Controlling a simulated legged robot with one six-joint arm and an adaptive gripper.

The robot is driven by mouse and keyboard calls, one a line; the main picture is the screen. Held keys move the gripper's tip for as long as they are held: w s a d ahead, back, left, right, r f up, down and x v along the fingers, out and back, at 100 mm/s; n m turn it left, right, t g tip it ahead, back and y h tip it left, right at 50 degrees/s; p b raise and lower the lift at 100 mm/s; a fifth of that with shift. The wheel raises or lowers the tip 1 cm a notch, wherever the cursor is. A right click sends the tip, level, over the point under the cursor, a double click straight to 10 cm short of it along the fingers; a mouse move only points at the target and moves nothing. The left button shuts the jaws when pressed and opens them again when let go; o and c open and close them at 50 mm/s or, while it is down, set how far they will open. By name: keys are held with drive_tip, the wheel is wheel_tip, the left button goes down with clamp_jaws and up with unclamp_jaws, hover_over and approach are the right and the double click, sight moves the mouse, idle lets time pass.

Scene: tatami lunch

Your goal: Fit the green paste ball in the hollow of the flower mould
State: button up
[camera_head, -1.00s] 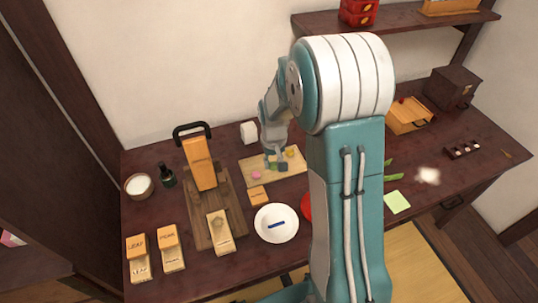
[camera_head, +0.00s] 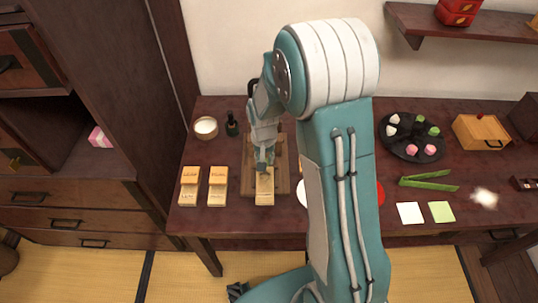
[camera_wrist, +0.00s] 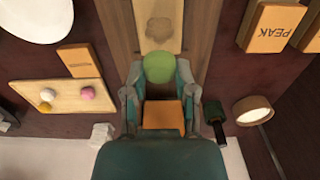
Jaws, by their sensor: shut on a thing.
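The green paste ball (camera_wrist: 159,67) is between my gripper's fingertips in the wrist view. My gripper (camera_head: 264,164) is shut on it. The wooden flower mould (camera_head: 264,190) lies just in front of the fingertips, on a wooden base. Its flower-shaped hollow (camera_wrist: 158,30) shows in the wrist view and looks empty. The ball appears at the near end of the mould in that view, short of the hollow. I cannot tell its height above the wood. In the head view my gripper hides the ball.
The orange block (camera_wrist: 163,115) stands behind my fingers. Labelled moulds (camera_head: 189,186) lie to the left. A white cup (camera_head: 205,127) and dark bottle (camera_head: 232,124) stand behind. In the wrist view, a board (camera_wrist: 62,93) holds pink, white and yellow balls.

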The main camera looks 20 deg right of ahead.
sight(265, 176)
drive_tip(key=shift+f, duration=2.4)
drive_tip(key=shift+f, duration=0.55)
drive_tip(key=o, duration=0.9)
drive_tip(key=shift+r, duration=3.5)
